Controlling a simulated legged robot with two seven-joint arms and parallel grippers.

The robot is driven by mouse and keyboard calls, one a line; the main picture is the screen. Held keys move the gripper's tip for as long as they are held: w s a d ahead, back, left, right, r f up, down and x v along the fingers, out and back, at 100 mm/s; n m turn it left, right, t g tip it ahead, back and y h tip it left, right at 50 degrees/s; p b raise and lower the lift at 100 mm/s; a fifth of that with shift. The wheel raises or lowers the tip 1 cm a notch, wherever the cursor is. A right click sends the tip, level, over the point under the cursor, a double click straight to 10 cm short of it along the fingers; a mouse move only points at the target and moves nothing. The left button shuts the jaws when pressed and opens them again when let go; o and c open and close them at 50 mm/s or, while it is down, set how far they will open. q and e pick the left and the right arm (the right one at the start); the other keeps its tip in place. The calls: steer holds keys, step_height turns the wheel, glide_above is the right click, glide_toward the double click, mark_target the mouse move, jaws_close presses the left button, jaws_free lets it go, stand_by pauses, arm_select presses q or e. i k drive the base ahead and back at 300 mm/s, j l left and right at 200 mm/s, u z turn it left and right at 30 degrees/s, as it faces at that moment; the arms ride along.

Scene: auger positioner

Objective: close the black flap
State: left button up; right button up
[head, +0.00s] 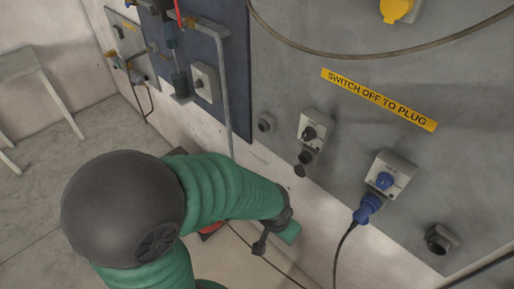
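The black flap (300,170) hangs at the lower end of a black socket under a grey switch box (314,131) on the grey wall panel. It looks swung down, away from the socket mouth, though it is small in view. My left arm, in green sleeving, comes in from the lower left. My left gripper (274,236) is below and to the left of the flap, apart from it. Its fingers are small and partly hidden by the wrist, so their opening is unclear. My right gripper is not in view.
Right of the flap, a blue plug (367,209) with a black cable sits in a second switch box (390,172). A round black fitting (438,239) is at lower right. A yellow label (379,99) is above. A grey vertical pipe (224,100) stands left of the flap.

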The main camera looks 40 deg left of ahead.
mark_target(299, 170)
steer(key=u, duration=0.8)
steer(key=j+u, duration=0.15)
steer(key=u, duration=0.25)
steer(key=i+j+u, duration=0.1)
steer(key=u, duration=0.3)
steer(key=i+j+u, duration=0.1)
steer(key=i+u, duration=0.2)
steer(key=i+z, duration=0.15)
steer(key=z, duration=0.25)
steer(key=i+z, duration=0.1)
steer(key=z, duration=0.25)
steer(key=i+j+z, duration=0.15)
steer(key=z, duration=0.25)
steer(key=i+j+z, duration=0.1)
steer(key=z, duration=0.25)
